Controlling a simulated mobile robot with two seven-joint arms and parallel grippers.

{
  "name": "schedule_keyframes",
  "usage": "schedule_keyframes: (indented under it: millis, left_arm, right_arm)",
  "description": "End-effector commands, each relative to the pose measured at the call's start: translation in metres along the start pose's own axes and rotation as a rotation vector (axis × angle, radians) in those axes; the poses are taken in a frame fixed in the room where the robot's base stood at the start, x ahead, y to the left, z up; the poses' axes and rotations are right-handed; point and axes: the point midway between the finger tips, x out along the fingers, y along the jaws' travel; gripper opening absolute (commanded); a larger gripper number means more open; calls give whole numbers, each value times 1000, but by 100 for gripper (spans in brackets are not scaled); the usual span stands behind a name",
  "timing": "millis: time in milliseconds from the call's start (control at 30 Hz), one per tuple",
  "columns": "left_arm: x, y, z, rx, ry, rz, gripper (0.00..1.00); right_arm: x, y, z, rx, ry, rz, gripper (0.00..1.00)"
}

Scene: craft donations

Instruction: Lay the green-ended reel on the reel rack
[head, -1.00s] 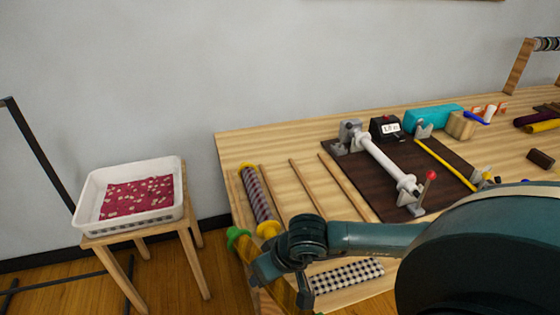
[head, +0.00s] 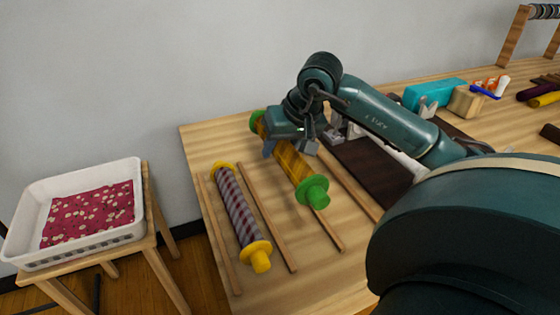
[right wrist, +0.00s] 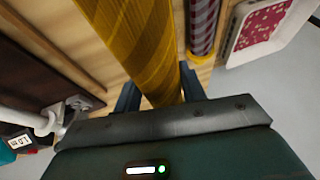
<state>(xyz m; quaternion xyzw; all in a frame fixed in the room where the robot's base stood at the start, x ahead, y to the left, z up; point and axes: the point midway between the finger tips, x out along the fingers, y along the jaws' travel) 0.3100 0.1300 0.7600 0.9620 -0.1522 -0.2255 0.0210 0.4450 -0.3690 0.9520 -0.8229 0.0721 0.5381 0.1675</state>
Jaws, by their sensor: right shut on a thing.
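The green-ended reel (head: 298,168), wound in golden yellow with green end caps, is in my right gripper (head: 289,148). The gripper is shut around its body toward the far end. The reel slants from far left to near right over the wooden strips; I cannot tell whether it touches them. In the right wrist view its yellow body (right wrist: 135,40) runs between the fingers (right wrist: 160,92). The reel rack shows as several thin parallel wooden strips (head: 268,220) on the table. My left gripper is not in view.
A yellow-ended reel with striped winding (head: 237,210) lies between two strips, left of the held reel. A dark board (head: 362,172) is on the right, partly behind my arm. A white tray (head: 75,247) with red patterned cloth stands on a stool at left.

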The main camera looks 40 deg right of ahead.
Motion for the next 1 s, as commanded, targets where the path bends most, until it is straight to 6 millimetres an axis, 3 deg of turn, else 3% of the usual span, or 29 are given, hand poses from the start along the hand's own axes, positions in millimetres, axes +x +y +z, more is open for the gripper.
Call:
schedule_keyframes:
  millis: [33,100,467,1000]
  left_arm:
    - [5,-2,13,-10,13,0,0]
    - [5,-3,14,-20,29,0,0]
    - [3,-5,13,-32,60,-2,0]
    - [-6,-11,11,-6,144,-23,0]
  right_arm:
    - [18,4,7,-1,3,-1,13]
    - [24,5,10,-1,4,-1,13]
    - [38,8,16,0,2,-3,13]
    - [82,17,34,-1,2,-2,13]
